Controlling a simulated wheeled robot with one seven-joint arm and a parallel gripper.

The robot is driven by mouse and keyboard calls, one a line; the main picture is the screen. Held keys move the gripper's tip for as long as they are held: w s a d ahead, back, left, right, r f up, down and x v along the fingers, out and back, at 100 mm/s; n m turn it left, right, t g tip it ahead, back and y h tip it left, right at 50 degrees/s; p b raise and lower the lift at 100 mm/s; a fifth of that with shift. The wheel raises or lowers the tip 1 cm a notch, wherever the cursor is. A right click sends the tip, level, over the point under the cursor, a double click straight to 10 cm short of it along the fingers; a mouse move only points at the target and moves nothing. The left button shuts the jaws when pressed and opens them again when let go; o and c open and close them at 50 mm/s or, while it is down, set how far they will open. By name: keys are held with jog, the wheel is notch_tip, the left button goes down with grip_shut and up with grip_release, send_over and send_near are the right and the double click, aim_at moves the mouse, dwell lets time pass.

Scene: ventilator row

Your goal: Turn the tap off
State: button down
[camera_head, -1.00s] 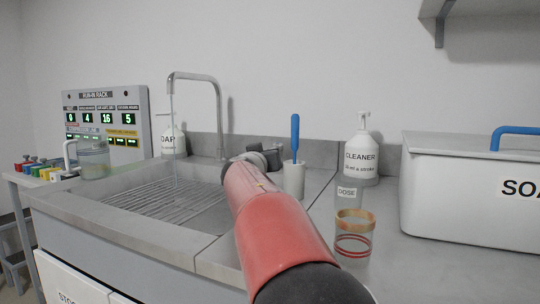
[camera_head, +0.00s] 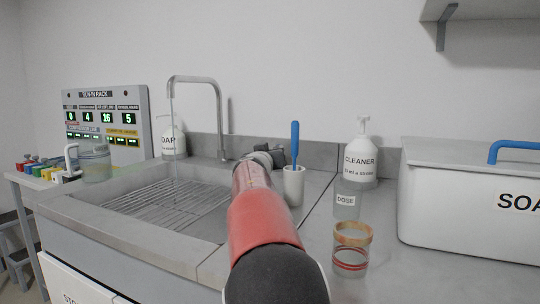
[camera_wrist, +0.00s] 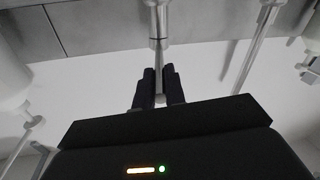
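The tap's tall grey spout (camera_head: 219,110) arches over the sink (camera_head: 160,205) in the head view. A thin stream of water (camera_head: 173,130) falls from its end. In the wrist view, which is upside down, a slim metal lever (camera_wrist: 158,65) runs from a short round post (camera_wrist: 157,22) beside the spout (camera_wrist: 257,40). My gripper (camera_wrist: 159,78) has its two dark fingers close together, one on each side of the lever, with almost no gap. In the head view my gripper (camera_head: 268,158) is right of the spout base, and my arm hides most of the lever.
A white cup (camera_head: 293,185) with a blue-handled brush (camera_head: 295,140) stands just right of my gripper. Further right are a cleaner bottle (camera_head: 360,160), a banded glass (camera_head: 351,250) and a white box (camera_head: 470,205). A soap bottle (camera_head: 173,143) stands behind the sink.

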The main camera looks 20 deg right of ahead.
jog(key=a+m+g+h, duration=0.1)
jog(key=w+a+m+g+h, duration=0.1)
jog(key=h, duration=0.1)
jog(key=shift+w+r, duration=0.1)
jog(key=shift+w, duration=0.2)
dwell(0.4)
jog(key=c, duration=1.5)
grip_release()
jog(key=shift+o, duration=0.2)
